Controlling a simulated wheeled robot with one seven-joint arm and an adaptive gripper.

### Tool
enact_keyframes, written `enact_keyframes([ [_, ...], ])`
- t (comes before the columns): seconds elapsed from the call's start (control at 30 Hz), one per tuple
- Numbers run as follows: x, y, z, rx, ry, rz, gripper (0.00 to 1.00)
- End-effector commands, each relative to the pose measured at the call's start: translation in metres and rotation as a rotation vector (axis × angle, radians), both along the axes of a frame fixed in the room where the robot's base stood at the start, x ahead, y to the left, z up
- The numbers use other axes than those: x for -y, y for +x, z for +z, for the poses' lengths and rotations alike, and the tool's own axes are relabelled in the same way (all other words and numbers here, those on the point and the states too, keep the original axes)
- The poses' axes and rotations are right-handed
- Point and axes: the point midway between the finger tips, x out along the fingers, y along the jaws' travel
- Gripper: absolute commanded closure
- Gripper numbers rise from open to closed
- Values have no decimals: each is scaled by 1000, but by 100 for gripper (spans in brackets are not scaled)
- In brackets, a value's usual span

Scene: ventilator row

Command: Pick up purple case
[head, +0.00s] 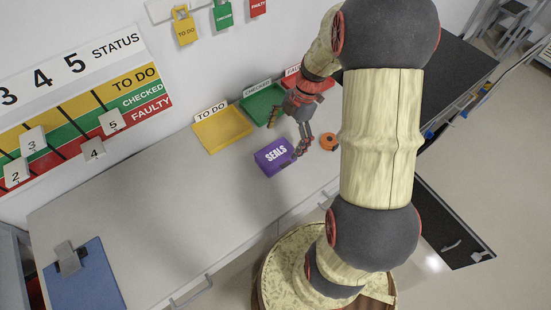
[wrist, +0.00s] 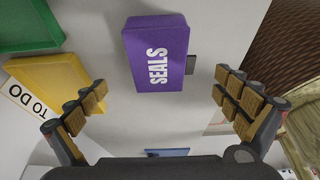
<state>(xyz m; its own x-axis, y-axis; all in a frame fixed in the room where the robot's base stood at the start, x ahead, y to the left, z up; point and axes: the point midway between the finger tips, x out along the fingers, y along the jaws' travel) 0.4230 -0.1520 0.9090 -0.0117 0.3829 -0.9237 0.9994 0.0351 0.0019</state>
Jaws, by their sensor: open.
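The purple case (head: 272,156) lies on the grey worktop, marked "SEALS" in white. It also shows in the wrist view (wrist: 157,55), at top centre, with a small dark tab on its right side. My gripper (head: 302,143) is above the worktop by the right end of the case in the head view. In the wrist view my gripper (wrist: 168,105) has its two padded fingers spread wide, with nothing between them. The case lies beyond the fingertips there, and I see no contact.
A yellow TO DO tray (head: 222,130), a green CHECKED tray (head: 262,104) and a partly hidden red FAULTY tray (head: 306,80) stand along the wall. An orange round object (head: 328,141) is right of the case. A blue clipboard (head: 85,280) lies far left; the worktop between is clear.

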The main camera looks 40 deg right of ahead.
Motion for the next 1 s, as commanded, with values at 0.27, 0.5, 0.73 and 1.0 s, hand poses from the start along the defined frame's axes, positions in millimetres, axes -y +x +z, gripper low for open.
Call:
enact_keyframes([
  [0.27, -9, -1, -25, -2, 0, 0, 0],
  [0.5, -21, -5, -56, -3, 1, -1, 0],
  [0.73, -26, -5, -67, -2, -1, -1, 0],
  [1.0, -26, -5, -66, -2, -1, -2, 9],
])
